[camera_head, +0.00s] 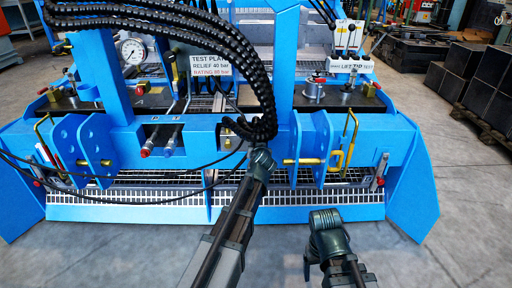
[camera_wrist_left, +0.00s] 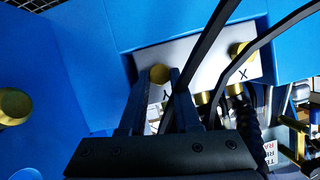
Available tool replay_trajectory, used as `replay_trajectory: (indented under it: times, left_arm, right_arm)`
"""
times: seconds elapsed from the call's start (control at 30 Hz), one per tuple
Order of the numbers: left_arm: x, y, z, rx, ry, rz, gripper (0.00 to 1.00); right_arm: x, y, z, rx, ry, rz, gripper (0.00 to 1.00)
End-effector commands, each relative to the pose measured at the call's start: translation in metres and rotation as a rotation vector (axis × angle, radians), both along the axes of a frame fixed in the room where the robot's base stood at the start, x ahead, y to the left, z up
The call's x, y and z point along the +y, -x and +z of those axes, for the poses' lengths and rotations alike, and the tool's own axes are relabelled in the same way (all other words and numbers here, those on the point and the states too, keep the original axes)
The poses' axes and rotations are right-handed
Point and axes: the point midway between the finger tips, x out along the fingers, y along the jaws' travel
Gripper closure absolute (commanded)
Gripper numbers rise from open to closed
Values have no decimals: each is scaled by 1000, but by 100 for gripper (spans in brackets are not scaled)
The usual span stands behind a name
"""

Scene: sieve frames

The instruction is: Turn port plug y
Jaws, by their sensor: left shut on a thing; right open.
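Port plug y (camera_wrist_left: 160,73) is a round brass plug on a white plate marked Y in the left wrist view. My left gripper (camera_wrist_left: 159,80) has its two dark fingers on either side of this plug and is shut on it. A second brass plug (camera_wrist_left: 240,50) sits beside the letter X, to the right on the same plate. In the head view my left arm reaches up to the blue frame, and its fingertips are hidden there. My right gripper (camera_head: 330,238) is low in front of the frame, open and apart from it; its fingers are hard to make out.
Dark hoses (camera_head: 258,95) hang over the blue frame (camera_head: 288,60) in the head view. Two dark strips cross close to the left fingers in the left wrist view. A pressure gauge (camera_head: 132,51) and a lever block (camera_head: 348,65) stand behind. The grey floor (camera_head: 440,250) at right is free.

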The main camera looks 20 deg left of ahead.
Motion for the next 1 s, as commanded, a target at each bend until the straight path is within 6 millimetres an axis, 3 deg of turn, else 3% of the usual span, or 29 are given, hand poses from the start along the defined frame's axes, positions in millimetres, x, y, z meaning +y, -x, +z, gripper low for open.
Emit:
replay_trajectory:
  times: [0.5, 1.0]
  left_arm:
    - [-3, 0, -3, 95, -314, 3, 100]
    - [-3, 1, -2, 116, -379, 4, 100]
  right_arm:
    - [0, 0, -11, 0, 0, 0, 21]
    - [0, 0, -13, 0, 0, 0, 21]
